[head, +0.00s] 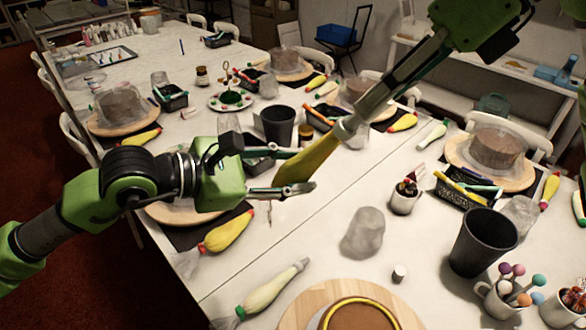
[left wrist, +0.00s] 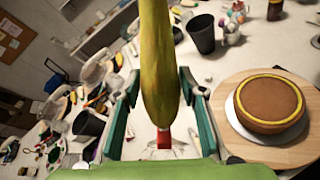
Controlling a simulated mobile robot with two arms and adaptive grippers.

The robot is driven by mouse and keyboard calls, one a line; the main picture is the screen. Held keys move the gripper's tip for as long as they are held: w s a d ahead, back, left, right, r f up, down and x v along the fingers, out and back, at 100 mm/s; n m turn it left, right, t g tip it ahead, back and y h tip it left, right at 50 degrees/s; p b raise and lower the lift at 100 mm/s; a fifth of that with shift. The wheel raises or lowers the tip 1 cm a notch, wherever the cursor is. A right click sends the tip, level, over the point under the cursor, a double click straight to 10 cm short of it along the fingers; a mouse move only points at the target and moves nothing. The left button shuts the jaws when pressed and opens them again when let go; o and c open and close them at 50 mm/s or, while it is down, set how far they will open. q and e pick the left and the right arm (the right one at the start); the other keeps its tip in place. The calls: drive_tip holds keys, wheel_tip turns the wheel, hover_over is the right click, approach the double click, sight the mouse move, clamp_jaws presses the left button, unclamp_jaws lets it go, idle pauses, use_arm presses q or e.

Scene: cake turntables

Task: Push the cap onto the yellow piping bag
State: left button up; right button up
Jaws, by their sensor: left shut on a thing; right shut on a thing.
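The yellow piping bag (head: 312,160) stands tilted, its upper end leaning right, held above the table. My left gripper (head: 303,170) is shut around its lower part. In the left wrist view the yellow bag (left wrist: 158,62) runs up between the green fingers and out of the top, with a red piece (left wrist: 164,138) at its lower end. My right gripper (head: 352,118) comes down from the upper right and is shut at the bag's pale upper end. The cap is hard to make out there; whether it is fully seated cannot be told.
A black cup (head: 280,125) stands just behind the bag. A cake on a wooden board (head: 296,315), a loose green bag (head: 272,290), a small white object (head: 399,273) and a cloudy container (head: 363,233) lie in front. Another black cup (head: 483,242) stands right.

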drive_tip(key=shift+x, duration=1.55)
idle(1.0)
drive_tip(key=o, duration=1)
drive_tip(key=v, duration=1.2)
